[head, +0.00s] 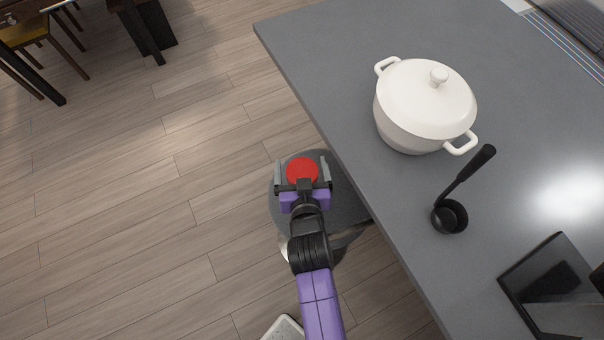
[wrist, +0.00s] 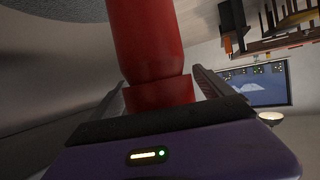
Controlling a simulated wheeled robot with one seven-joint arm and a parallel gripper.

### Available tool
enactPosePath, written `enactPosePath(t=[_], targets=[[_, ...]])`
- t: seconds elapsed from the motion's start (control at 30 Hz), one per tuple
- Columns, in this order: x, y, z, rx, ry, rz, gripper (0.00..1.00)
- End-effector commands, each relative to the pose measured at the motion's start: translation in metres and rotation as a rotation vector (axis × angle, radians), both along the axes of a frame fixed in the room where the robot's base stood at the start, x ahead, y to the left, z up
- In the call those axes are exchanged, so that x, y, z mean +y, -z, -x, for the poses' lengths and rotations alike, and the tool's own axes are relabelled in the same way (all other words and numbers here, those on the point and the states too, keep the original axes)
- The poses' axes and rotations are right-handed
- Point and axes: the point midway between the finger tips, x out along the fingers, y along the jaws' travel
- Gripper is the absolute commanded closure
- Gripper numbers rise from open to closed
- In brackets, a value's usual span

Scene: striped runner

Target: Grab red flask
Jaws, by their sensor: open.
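The red flask (head: 302,170) shows in the head view as a round red top between the two fingers of my gripper (head: 303,176). The jaws are open, one finger on each side of the flask. Whether either finger touches it I cannot tell. What the flask rests on is hidden in the head view; a round grey surface (head: 340,203) lies below and around the gripper.
A grey counter (head: 330,50) lies to the right, its edge close beside my gripper. On it are a white lidded pot (head: 420,100), a black ladle (head: 452,212) and a dark box-like object (head: 560,290). Wooden floor (head: 150,200) is open to the left; chairs stand at the upper left.

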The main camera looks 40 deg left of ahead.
Motion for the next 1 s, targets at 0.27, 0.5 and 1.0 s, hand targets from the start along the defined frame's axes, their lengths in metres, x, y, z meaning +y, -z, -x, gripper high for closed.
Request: enactPosePath(t=[0.27, 0.5, 1.0], targets=[[0.0003, 0.0001, -0.0003, -0.001, 0.0, -0.001, 0.21], [0.0003, 0.0, -0.0002, -0.001, 0.0, -0.001, 0.68], [0.0007, -0.0028, -0.0004, -0.002, 0.0, -0.002, 1.0]])
